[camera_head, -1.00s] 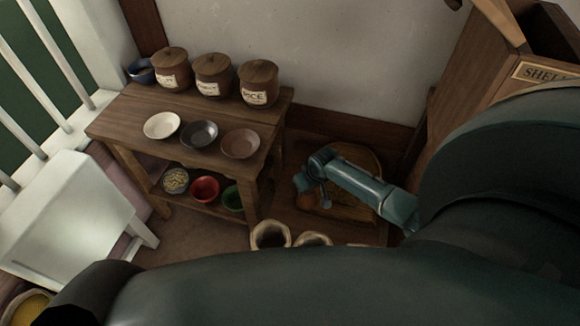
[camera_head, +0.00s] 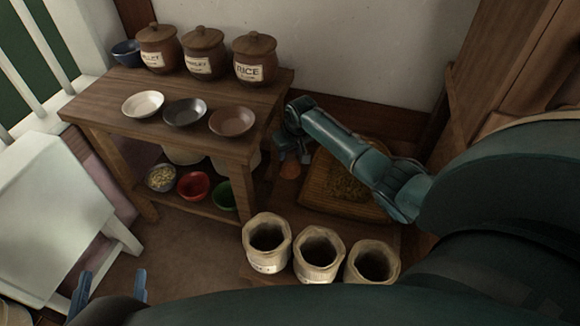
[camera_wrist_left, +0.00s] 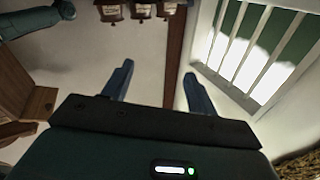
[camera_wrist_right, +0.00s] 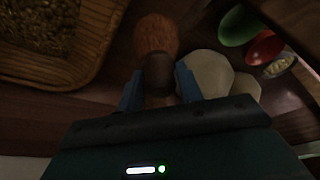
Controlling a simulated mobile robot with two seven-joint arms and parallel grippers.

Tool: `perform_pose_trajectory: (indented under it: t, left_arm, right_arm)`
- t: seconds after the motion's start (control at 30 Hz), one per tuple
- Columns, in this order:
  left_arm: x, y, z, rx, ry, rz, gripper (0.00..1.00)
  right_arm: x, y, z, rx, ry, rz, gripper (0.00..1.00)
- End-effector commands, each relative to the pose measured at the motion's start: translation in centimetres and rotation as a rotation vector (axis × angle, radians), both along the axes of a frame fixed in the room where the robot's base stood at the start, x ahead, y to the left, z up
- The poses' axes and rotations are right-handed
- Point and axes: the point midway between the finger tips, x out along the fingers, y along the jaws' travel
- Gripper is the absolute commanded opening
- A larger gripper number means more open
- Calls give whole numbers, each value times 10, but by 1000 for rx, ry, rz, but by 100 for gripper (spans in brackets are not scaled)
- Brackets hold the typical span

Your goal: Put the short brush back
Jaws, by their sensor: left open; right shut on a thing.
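The short brush (camera_wrist_right: 156,38), with reddish-brown bristles and a dark band, is held in my right gripper (camera_wrist_right: 158,78). In the head view the brush (camera_head: 291,170) shows as a small reddish end below my right gripper (camera_head: 292,153), between the wooden table and the winnowing tray. In the right wrist view its bristle end points away from the gripper, and most of its handle is hidden. My left gripper (camera_head: 112,284) is open and empty at the lower left; its spread fingers also show in the left wrist view (camera_wrist_left: 158,78).
A woven tray (camera_head: 315,188) of grain lies right of the brush. Several open sacks (camera_head: 266,243) stand in front. The wooden table (camera_head: 115,95) carries bowls and lidded jars, including one marked RICE (camera_head: 256,58); more bowls (camera_head: 193,186) sit on its lower shelf.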

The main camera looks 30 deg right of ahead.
Motion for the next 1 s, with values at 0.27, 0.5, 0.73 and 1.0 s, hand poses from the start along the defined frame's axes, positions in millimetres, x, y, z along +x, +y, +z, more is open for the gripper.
perform_pose_trajectory:
  t: [0.27, 0.5, 0.73, 1.0]
  left_arm:
    - [-1, -8, -7, -61, -91, -42, 58]
    - [1, -12, -1, -133, -88, -63, 58]
    - [1, -12, 1, -132, -86, -63, 58]
    - [1, -12, 0, -133, -86, -63, 58]
  right_arm:
    - [0, 0, -34, -1, 0, 0, 0]
    - [0, -1, -47, -1, -1, 0, 0]
    - [0, 0, -45, -1, -1, -1, 0]
    - [0, 0, -48, -1, 0, -1, 50]
